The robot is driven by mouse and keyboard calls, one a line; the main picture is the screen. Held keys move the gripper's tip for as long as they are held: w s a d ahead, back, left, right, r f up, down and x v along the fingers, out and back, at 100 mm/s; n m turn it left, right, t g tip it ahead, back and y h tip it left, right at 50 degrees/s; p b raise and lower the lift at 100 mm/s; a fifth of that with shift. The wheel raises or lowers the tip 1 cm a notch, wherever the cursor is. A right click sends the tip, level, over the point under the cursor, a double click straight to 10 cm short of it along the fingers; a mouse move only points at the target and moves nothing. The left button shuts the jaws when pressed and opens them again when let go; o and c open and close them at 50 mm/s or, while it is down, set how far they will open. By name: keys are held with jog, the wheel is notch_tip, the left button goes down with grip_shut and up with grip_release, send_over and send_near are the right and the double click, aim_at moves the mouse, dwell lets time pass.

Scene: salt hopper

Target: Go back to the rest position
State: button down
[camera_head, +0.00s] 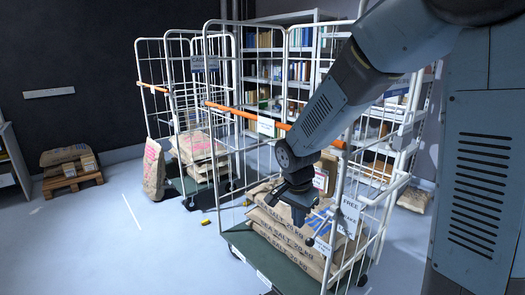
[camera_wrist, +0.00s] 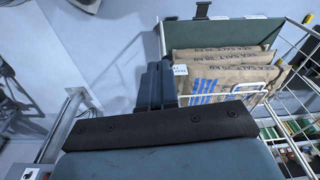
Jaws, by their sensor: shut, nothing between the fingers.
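My gripper (camera_head: 297,212) hangs at the end of my arm, pointing down, in front of the near roll cage in the head view. Its fingers are shut and empty. In the wrist view the dark fingers (camera_wrist: 155,85) show close together beside the cage. Behind the gripper, stacked brown sea salt sacks (camera_head: 285,236) lie on the green base (camera_head: 272,262) of the cage. The sacks also show in the wrist view (camera_wrist: 222,66). Whether the gripper touches the cage or sacks cannot be told.
The near cage has an orange bar (camera_head: 250,115) and white wire sides. Another cage (camera_head: 180,95) with sacks stands behind it. A pallet with sacks (camera_head: 70,165) sits at the far left. Shelves (camera_head: 270,70) stand at the back.

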jog(key=s+d+r+n+t, duration=0.2)
jog(key=s+d+r+n, duration=0.2)
jog(key=s+d+r, duration=0.2)
jog(key=s+d+r+n+t+y, duration=0.1)
jog(key=s+d+r+n+t, duration=0.1)
jog(key=s+d+r+n, duration=0.2)
jog(key=shift+s+d+r+n, duration=0.3)
jog(key=shift+s+d+r, duration=1.25)
jog(key=shift+s+r, duration=2.35)
jog(key=shift+w+r, duration=0.15)
jog(key=shift+w, duration=0.05)
